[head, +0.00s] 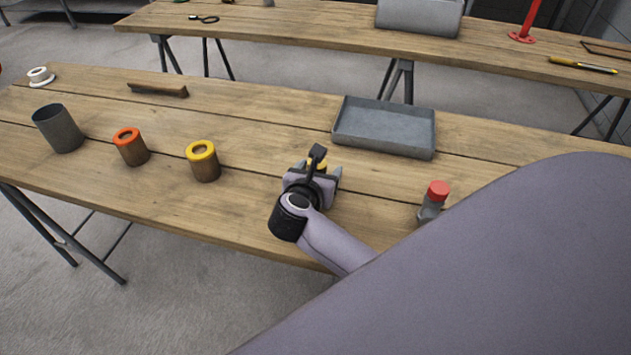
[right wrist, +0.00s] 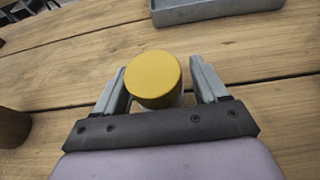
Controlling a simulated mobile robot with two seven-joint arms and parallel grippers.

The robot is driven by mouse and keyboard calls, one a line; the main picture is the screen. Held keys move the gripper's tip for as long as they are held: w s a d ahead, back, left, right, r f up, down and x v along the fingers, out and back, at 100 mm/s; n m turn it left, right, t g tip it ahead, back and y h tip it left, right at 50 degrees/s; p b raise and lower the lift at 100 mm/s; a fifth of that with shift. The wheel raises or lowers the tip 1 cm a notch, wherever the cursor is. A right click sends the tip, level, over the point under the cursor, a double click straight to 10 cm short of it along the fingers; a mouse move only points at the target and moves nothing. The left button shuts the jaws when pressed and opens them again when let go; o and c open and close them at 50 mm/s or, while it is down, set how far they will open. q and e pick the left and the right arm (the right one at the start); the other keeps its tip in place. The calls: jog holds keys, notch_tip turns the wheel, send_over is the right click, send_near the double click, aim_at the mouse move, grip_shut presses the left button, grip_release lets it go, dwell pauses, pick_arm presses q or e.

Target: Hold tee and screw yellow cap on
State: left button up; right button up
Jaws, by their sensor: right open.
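A round yellow cap (right wrist: 153,78) stands between the two fingers of my right gripper (right wrist: 160,66) in the right wrist view. The fingers are open, with a gap visible on the cap's right side. A pale grey piece shows under the cap; I cannot tell what it is. In the head view my right gripper (head: 318,168) is low over the table's middle, and its wrist hides most of the yellow cap (head: 323,164). A grey fitting with a red cap (head: 437,191) stands upright to its right. I cannot make out a tee for certain. My left gripper is not in view.
A grey tray (head: 385,128) lies behind the gripper. To the left stand a yellow-ringed cup (head: 204,170), an orange-ringed cup (head: 132,150) and a grey cup (head: 58,130). A wooden bar (head: 158,90) and a white roll (head: 41,77) lie farther back.

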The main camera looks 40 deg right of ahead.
jog(key=c, duration=1.3)
jog(key=shift+r, duration=0.1)
jog(key=shift+c, duration=0.2)
notch_tip(320, 180, up, 20)
jog(key=o, duration=0.5)
grip_shut()
